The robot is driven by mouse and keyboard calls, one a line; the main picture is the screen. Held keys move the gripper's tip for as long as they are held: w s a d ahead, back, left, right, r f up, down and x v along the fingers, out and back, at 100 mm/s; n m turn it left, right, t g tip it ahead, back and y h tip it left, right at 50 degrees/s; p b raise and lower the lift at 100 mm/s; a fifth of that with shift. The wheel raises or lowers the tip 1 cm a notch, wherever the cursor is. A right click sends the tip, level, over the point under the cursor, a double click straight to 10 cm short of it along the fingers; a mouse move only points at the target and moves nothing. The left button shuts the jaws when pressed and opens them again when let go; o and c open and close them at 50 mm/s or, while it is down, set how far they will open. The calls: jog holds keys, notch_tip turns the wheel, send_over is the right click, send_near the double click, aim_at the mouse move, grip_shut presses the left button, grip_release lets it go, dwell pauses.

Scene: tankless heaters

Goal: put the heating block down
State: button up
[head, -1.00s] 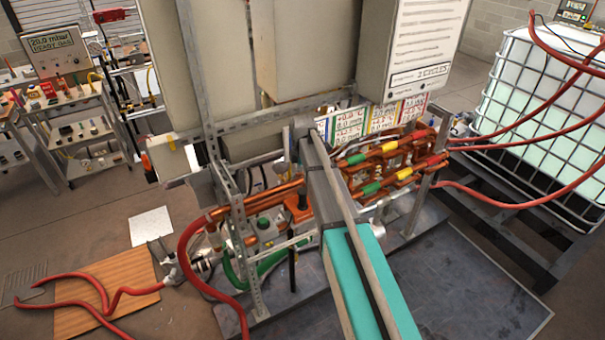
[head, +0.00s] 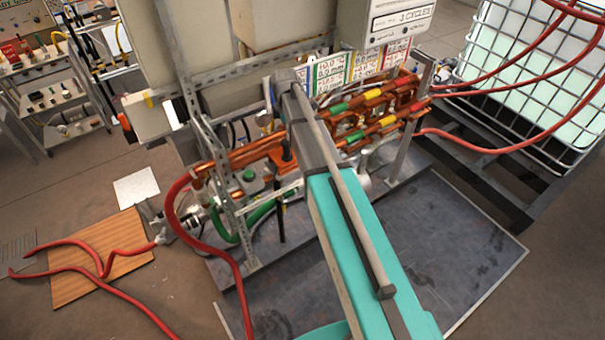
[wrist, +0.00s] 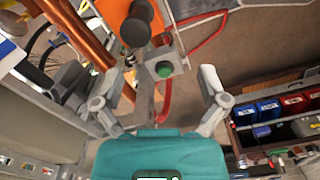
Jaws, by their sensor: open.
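My gripper (wrist: 160,102) is open in the wrist view, with its two grey fingers spread wide and nothing held between them. Ahead of the fingers is a dark round knob (wrist: 136,31) on an orange piece. A grey box with a green button (wrist: 163,69) shows beyond the gap between the fingers. In the head view my teal arm reaches into the metal frame, and the gripper is hidden. An orange piece with a dark post (head: 287,151) stands beside the arm's far end. I cannot tell which part is the heating block.
Copper pipes (head: 255,153) and red hoses (head: 176,212) run around the frame. A dark floor plate (head: 450,235) lies right of my arm. A caged white tank (head: 535,75) stands at the right.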

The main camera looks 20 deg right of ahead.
jog(key=s+m, duration=1.7)
jog(key=s, duration=0.6)
jog(key=shift+s+a, duration=0.25)
jog(key=shift+s, duration=0.15)
notch_tip(320, 180, down, 15)
jog(key=b, duration=1.4)
jog(key=shift+b, duration=0.4)
jog(key=shift+r, duration=0.15)
